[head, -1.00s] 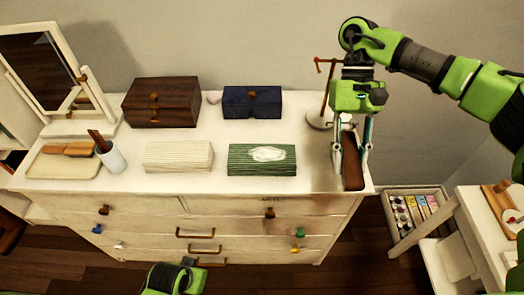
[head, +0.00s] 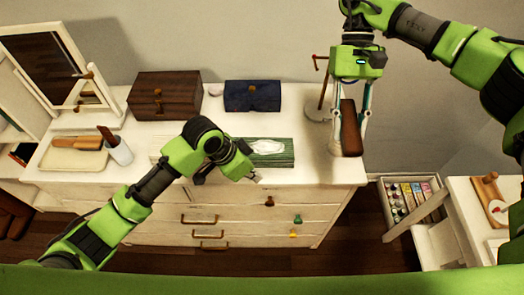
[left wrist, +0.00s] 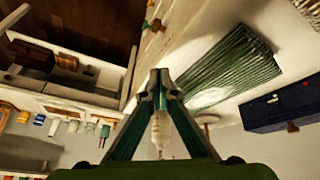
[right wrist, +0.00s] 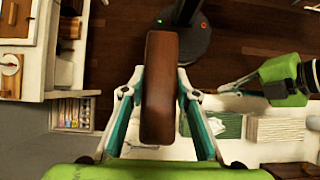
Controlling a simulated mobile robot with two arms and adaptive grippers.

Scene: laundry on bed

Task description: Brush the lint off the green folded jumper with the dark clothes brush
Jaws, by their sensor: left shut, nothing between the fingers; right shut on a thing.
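The green folded jumper (head: 268,152) lies on the dresser top with a pale lint patch on it. It also shows in the left wrist view (left wrist: 225,68) and the right wrist view (right wrist: 228,126). My left gripper (head: 256,178) is shut and empty at the jumper's front edge; whether it touches the jumper I cannot tell. My right gripper (head: 350,142) is shut on the dark clothes brush (head: 350,128), held above the dresser's right end, apart from the jumper. The brush fills the middle of the right wrist view (right wrist: 159,88).
A cream folded jumper (head: 160,146), partly hidden by my left arm, lies left of the green one. A brown box (head: 165,97) and a navy box (head: 252,96) stand behind. A mirror, a tray (head: 72,158), a white cup (head: 121,152) and a stand (head: 318,105) are on the dresser.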

